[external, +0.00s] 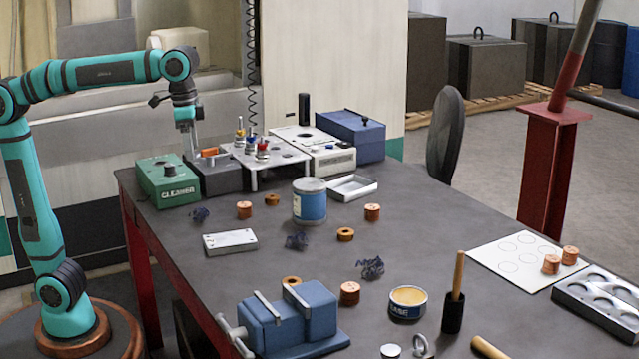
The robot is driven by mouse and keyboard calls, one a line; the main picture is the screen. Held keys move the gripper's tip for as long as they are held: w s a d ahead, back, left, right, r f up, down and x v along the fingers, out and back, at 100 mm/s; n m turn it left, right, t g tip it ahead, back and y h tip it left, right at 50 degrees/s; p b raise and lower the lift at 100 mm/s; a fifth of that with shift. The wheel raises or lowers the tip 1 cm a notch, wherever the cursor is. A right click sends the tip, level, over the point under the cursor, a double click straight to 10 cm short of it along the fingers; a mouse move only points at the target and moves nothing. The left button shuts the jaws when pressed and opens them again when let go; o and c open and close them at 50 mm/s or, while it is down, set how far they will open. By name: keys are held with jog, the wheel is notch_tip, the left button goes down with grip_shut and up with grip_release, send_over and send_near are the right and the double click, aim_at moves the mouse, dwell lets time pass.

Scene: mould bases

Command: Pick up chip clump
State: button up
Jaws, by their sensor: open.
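Several dark things lie on the workbench, and three are tangled blue-black chip clumps. One chip clump (200,215) lies at the left, near the green box. A second chip clump (297,241) lies in the middle, just below the blue-labelled can. A third chip clump (371,268) lies to the right of it, above a copper cylinder. My gripper (191,148) points down over the back left of the bench, above the boxes there and well apart from the clumps. It is open; its fingers look small, and I see nothing between them.
A green box marked CLEANER (168,182) stands at the back left, beside other equipment. A blue-labelled can (310,205), a pale metal block (230,242), copper cylinders and rings stand around the clumps. A blue vise (288,318) is at the front. Bare bench lies between them.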

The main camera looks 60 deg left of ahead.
jog(key=d, duration=0.2)
send_over(199, 208)
jog(key=shift+g+y, duration=0.3)
jog(key=shift+g, duration=0.1)
jog(key=f, duration=1.2)
jog(key=shift+s+a, duration=0.15)
jog(key=shift+s, duration=0.2)
jog(key=shift+w+d+f, duration=0.1)
jog(key=shift+w+f, duration=0.05)
jog(key=shift+f, duration=1.15)
jog(key=shift+w+d+f, duration=0.1)
jog(key=shift+w+f, duration=0.05)
jog(key=shift+f, duration=1.15)
jog(key=c, duration=1.1)
